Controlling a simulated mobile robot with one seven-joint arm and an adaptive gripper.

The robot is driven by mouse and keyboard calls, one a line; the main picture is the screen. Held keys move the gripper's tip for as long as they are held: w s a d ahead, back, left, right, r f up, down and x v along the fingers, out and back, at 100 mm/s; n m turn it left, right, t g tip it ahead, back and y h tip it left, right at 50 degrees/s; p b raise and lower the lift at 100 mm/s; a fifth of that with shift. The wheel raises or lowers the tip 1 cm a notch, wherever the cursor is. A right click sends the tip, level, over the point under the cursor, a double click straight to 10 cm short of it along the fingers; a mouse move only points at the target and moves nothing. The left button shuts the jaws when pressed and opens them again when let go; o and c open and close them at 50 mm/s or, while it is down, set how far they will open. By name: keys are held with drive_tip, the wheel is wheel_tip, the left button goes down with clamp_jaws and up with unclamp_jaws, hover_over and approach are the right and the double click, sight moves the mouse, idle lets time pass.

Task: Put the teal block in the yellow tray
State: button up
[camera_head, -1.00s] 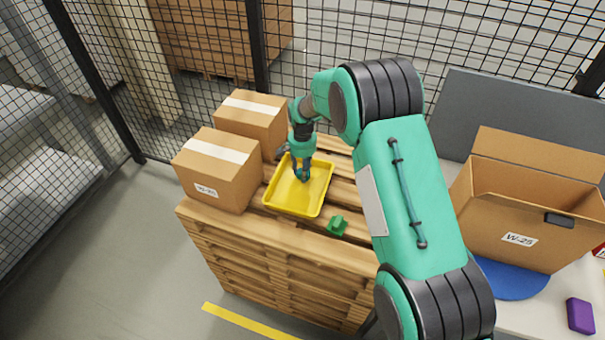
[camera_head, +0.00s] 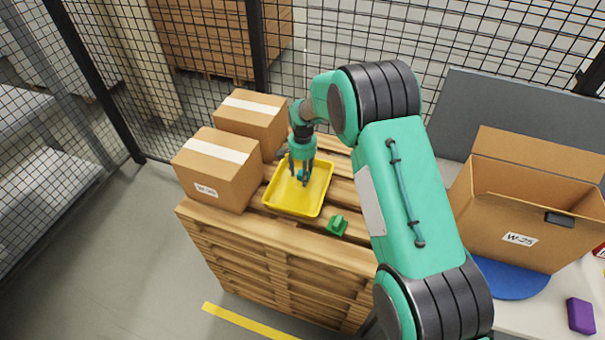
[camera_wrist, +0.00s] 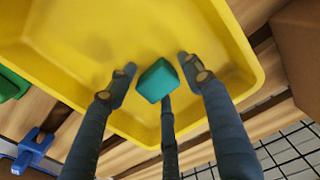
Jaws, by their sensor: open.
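The teal block (camera_wrist: 155,80) shows in the wrist view within the yellow tray's outline, between my spread fingers. In the head view a small bit of the teal block (camera_head: 301,175) shows among the fingertips. The yellow tray (camera_head: 283,206) lies on the wooden pallets; its floor and rim also fill much of the wrist view (camera_wrist: 60,40). My gripper (camera_head: 303,179) points down inside the tray's outline. In the wrist view my gripper (camera_wrist: 158,82) is open, with gaps between the fingers and the block. I cannot tell for sure whether the block rests on the tray floor.
A green block (camera_head: 337,226) lies on the pallet (camera_head: 270,232) right of the tray. Two closed cartons, a front one (camera_head: 218,175) and a rear one (camera_head: 250,124), stand left of and behind the tray. An open box (camera_head: 520,220) and a purple block (camera_head: 580,315) are at the right.

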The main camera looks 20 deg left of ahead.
wheel_tip(320, 180, up, 12)
drive_tip(key=p, duration=0.1)
idle(0.6)
drive_tip(key=shift+r, duration=0.1)
idle(0.5)
drive_tip(key=shift+r, duration=0.1)
